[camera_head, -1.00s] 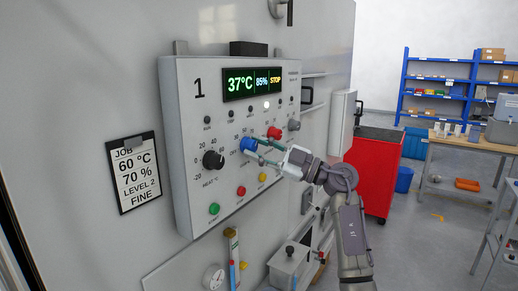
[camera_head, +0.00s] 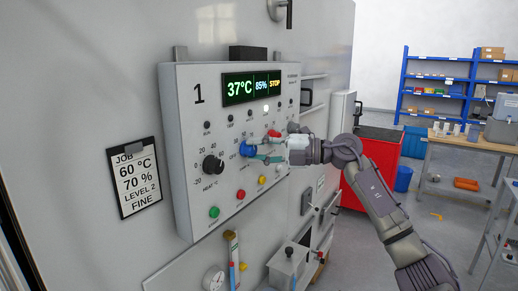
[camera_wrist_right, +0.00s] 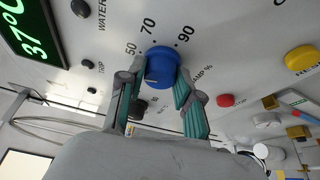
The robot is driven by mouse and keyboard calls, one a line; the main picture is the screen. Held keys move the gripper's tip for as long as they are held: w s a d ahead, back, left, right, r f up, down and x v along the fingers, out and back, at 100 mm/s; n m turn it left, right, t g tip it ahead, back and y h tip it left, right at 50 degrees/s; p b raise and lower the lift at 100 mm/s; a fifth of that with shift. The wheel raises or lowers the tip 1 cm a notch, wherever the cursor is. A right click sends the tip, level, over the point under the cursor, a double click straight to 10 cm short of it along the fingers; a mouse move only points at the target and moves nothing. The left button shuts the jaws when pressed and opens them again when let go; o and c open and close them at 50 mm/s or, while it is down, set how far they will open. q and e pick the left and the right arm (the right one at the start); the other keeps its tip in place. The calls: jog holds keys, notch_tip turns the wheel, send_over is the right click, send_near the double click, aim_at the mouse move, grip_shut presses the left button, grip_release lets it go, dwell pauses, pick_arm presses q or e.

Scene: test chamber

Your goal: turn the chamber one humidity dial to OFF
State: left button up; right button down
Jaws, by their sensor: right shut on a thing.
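The chamber one control box (camera_head: 182,130) is on the wall, with a "1" at its upper left. Its display (camera_head: 252,86) reads 37°C, 85% and STOP. The blue humidity dial (camera_head: 246,149) sits right of the black heat dial (camera_head: 213,164). My right gripper (camera_head: 255,150) is shut on the blue dial, a finger on either side. In the right wrist view the blue dial (camera_wrist_right: 161,66) lies between the teal finger pads (camera_wrist_right: 160,80), near printed 50, 70 and 90. A small pale mark shows on its lower left. I cannot make out an OFF label. My left gripper is not in view.
Green (camera_head: 214,212), red (camera_head: 240,194) and yellow (camera_head: 262,180) buttons sit below the dials. A job card (camera_head: 135,180) hangs left of the box. A red cabinet (camera_head: 378,165) stands behind my right arm.

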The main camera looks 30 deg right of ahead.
jog(key=n, duration=0.1)
jog(key=n+h+p, duration=0.1)
jog(key=n, duration=0.1)
jog(key=n+h, duration=0.1)
jog(key=shift+r+n+g+p, duration=0.3)
jog(key=n+h, duration=0.1)
jog(key=n, duration=0.1)
jog(key=shift+a+n+h+p, duration=0.15)
jog(key=shift+n+h+p, duration=0.15)
jog(key=shift+p, duration=0.05)
jog(key=shift+s+f+n+h, duration=0.1)
jog(key=shift+n+h, duration=0.7)
jog(key=shift+n, duration=0.4)
jog(key=shift+a+n+t+h+b, duration=0.15)
jog(key=shift+n+t+h+b, duration=0.2)
jog(key=shift+n+h, duration=0.75)
jog(key=shift+n, duration=0.3)
jog(key=c, duration=1)
grip_release()
jog(key=shift+f, duration=0.1)
jog(key=shift+o, duration=1)
jog(key=shift+a, duration=0.1)
jog(key=shift+w, duration=0.2)
